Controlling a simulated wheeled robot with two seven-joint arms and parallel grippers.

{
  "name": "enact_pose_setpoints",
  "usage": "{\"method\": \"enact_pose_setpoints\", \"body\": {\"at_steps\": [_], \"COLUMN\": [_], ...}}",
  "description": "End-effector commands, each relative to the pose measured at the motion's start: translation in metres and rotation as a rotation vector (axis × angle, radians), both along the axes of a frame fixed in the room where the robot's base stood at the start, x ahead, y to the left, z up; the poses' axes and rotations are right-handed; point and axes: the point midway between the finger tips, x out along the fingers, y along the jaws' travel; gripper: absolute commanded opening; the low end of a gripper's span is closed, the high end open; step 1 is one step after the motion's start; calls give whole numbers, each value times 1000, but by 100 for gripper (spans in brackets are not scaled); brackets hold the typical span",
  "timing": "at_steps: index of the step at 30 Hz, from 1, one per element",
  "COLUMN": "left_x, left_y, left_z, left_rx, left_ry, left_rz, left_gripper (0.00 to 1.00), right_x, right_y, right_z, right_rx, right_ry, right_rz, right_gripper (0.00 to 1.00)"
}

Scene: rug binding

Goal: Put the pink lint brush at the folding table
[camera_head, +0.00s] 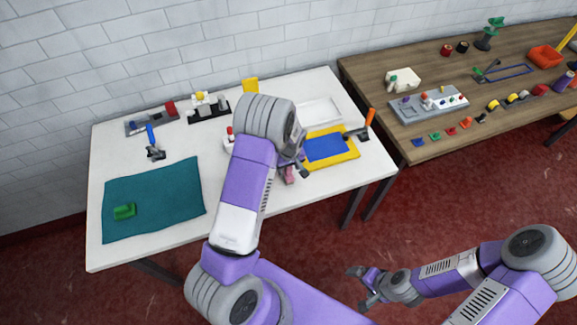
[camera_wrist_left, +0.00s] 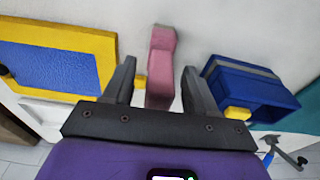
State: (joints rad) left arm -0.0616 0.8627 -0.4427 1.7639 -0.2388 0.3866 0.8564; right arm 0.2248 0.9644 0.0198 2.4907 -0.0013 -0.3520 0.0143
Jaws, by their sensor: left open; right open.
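The pink lint brush (camera_head: 289,175) lies on the white table (camera_head: 222,190), near its front edge and partly hidden by my left arm. In the left wrist view the pink brush (camera_wrist_left: 161,62) is between the two fingers of my left gripper (camera_wrist_left: 158,72), with a gap on each side. My left gripper (camera_head: 298,167) is open and low over the table in the head view. My right gripper (camera_head: 364,286) is open and empty, over the red floor in front of the tables. I cannot tell from the pictures which table is the folding table.
A yellow-framed blue pad (camera_head: 326,148) lies right of the brush, with an orange-handled tool (camera_head: 370,118) beside it. A dark blue box (camera_wrist_left: 255,92) stands close on the other side. A teal mat (camera_head: 160,210) bears a green block (camera_head: 124,212). A wooden table (camera_head: 420,75) holds several small items.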

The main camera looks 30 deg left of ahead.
Motion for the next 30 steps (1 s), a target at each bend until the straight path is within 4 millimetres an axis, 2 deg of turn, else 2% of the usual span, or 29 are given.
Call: {"method": "enact_pose_setpoints", "body": {"at_steps": [5, 7, 18, 24, 27, 29, 30], "left_x": [0, 1, -6, -9, -13, -19, -26], "left_y": [0, -1, -9, -12, -14, -21, -29], "left_z": [4, 12, 90, 116, 116, 103, 88], "left_rx": [0, 0, -1, 0, -5, -21, -40], "left_ry": [0, -3, -6, -3, 5, 15, 26], "left_rz": [0, -1, -2, 0, -11, -42, -80], "left_gripper": [57, 57, 57, 57, 57, 57, 57], "right_x": [0, 0, 0, 0, 0, 0, 0], "right_y": [0, 0, 0, 0, 0, 0, 0], "right_z": [4, 4, 3, 4, 4, 4, 4], "right_rx": [0, 0, 0, 0, 0, 0, 0], "right_ry": [0, 0, 0, 0, 0, 0, 0], "right_rz": [0, 0, 0, 0, 0, 0, 0], "right_gripper": [94, 94, 94, 94, 94, 94, 94]}}
